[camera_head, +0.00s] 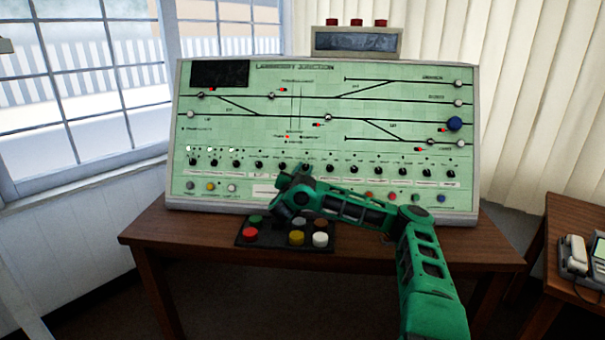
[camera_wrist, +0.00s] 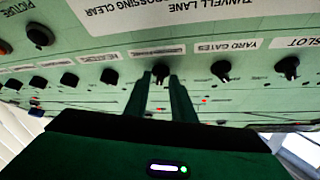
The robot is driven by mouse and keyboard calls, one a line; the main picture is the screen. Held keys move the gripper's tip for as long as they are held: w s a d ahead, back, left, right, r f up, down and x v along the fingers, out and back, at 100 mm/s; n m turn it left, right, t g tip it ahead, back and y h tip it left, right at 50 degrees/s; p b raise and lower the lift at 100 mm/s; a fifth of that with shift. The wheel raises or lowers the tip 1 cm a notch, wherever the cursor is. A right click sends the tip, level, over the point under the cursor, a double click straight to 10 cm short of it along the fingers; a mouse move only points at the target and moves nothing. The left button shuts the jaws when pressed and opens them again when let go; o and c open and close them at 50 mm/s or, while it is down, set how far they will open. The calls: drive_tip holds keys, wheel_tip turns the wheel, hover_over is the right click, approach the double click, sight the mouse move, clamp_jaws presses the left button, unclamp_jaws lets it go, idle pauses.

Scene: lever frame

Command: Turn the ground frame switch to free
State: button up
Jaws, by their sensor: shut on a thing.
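The pale green control panel (camera_head: 330,72) stands tilted on a brown desk, with a row of black rotary switches across its lower part. My gripper (camera_head: 302,172) is at this row, left of the panel's middle. In the wrist view, which shows the panel upside down, my gripper (camera_wrist: 161,82) has its two fingers on either side of one black rotary switch (camera_wrist: 160,70) and is shut on it. The label by this switch is too blurred to read. The neighbouring switch (camera_wrist: 221,70) is labelled YARD GATES. The fingers partly hide the held switch's surroundings.
A black tray (camera_head: 270,241) with several coloured round buttons lies on the desk (camera_head: 400,250) below my gripper. A grey box (camera_head: 357,42) with red tops stands behind the panel. A side table with a telephone (camera_head: 574,255) is at the right. Other switches stand close on both sides.

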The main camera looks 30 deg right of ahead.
drive_tip(key=shift+w+m+g+h, duration=0.1)
drive_tip(key=shift+m+g+h, duration=0.2)
drive_tip(key=shift+m+g, duration=0.55)
drive_tip(key=shift+m+g+h, duration=0.3)
drive_tip(key=shift+m+g, duration=0.05)
drive_tip(key=shift+m, duration=1)
drive_tip(key=o, duration=0.7)
drive_tip(key=shift+a, duration=0.2)
